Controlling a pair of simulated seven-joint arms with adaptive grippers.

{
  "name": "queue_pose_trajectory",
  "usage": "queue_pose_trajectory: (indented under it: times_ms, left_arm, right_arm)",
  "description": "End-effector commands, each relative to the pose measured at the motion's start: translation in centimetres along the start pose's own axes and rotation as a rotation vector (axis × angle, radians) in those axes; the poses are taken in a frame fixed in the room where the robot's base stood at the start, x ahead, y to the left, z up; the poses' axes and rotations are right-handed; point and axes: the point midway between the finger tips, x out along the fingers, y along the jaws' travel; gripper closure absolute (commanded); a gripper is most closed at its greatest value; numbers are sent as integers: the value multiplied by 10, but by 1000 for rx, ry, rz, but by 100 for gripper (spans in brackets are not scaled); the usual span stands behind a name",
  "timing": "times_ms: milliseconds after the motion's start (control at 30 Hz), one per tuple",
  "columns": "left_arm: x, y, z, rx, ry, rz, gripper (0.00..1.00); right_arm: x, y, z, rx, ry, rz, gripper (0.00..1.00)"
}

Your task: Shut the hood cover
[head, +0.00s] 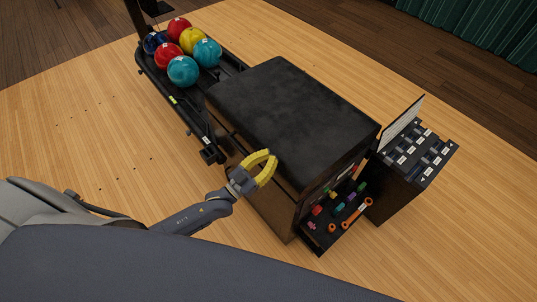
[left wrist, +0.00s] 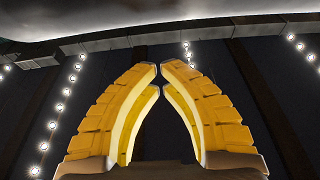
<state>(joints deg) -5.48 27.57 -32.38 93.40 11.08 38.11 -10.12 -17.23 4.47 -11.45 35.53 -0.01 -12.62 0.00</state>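The hood cover (head: 292,110) is the broad black top of the box-shaped ball return machine in the middle of the head view. It appears to lie down flat on the body, and I see no clear gap under it. My left gripper (head: 270,158) is at the cover's near left edge, overlapping it in the picture; contact cannot be told. Its yellow fingers curve together with the tips almost meeting and nothing between them. In the left wrist view the same fingers (left wrist: 160,66) point up toward a dark ceiling with lights. My right gripper is out of view.
A black rack (head: 187,115) at the back left holds several coloured balls (head: 184,71). An open shelf (head: 338,208) with small coloured items is at the machine's near right. A dark stand (head: 408,165) with labelled slots is beside it. The wooden floor at left is clear.

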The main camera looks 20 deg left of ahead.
Motion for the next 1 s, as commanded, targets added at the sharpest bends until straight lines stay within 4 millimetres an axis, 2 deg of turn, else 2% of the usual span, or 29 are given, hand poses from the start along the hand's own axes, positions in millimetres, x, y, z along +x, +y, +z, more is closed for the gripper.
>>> queue_pose_trajectory:
  times_ms: [200, 533, 767, 1000]
  left_arm:
    - [-2, 0, 7, 0, 0, 0, 100]
    - [-3, 0, 7, 0, 1, 0, 100]
    - [-15, 0, 29, -1, -1, -2, 100]
    - [-15, 0, 28, 0, 1, -1, 100]
  right_arm:
    - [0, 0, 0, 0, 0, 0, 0]
    - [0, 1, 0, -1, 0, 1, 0]
    - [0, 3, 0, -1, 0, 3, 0]
    - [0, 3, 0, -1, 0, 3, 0]
